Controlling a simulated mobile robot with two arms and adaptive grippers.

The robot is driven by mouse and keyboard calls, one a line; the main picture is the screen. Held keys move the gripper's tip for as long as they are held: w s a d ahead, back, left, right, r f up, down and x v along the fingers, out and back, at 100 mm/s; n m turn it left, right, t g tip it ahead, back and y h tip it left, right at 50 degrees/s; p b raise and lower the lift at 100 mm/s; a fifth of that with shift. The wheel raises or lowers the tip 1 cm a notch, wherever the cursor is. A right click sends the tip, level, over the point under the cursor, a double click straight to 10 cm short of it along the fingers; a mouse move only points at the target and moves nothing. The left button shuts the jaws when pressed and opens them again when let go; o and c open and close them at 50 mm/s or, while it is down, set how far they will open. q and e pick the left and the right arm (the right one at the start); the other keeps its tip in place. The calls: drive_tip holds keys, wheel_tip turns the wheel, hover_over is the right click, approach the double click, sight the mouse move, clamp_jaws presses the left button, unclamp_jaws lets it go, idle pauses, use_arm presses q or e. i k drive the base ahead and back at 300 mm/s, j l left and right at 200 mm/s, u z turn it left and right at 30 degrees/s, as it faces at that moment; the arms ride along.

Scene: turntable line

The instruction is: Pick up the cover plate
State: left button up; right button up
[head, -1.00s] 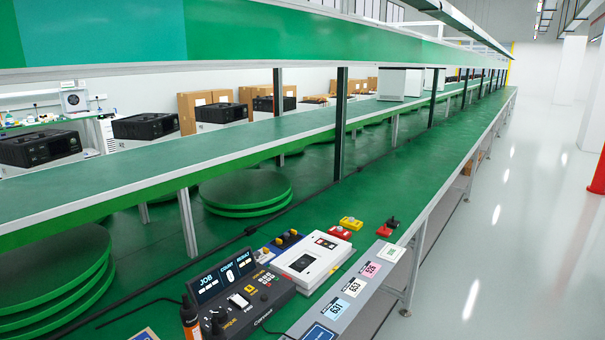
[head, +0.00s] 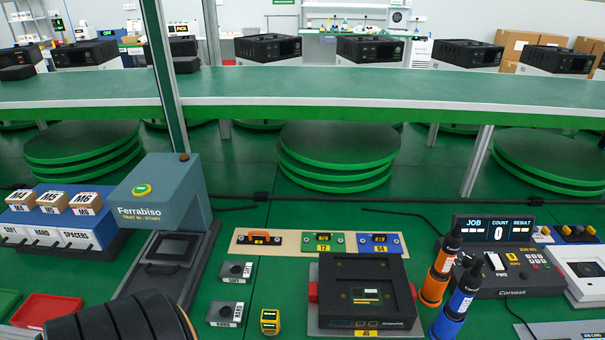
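I cannot tell for certain which thing is the cover plate. A black square unit (head: 362,286) with a raised rim and a small board inside sits in a grey fixture with red side blocks (head: 313,291), at the lower middle of the head view. Behind it lies a flat beige board (head: 290,243) bearing an orange-handled piece (head: 259,238), a green plate (head: 323,243) and a blue plate (head: 380,243). Neither of my grippers shows in the head view, so whether they hold anything is hidden.
Orange and blue screwdrivers stand upright in holders (head: 432,287) (head: 449,318), right of the unit. A job console (head: 505,270) is farther right. At left are a Ferrabiso press (head: 160,200), a labelled bin rack (head: 60,220) and a red tray (head: 45,310). Small grey blocks (head: 237,270) (head: 225,313) lie between.

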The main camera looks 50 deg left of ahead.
sight(319, 242)
drive_tip(key=u, duration=1.35)
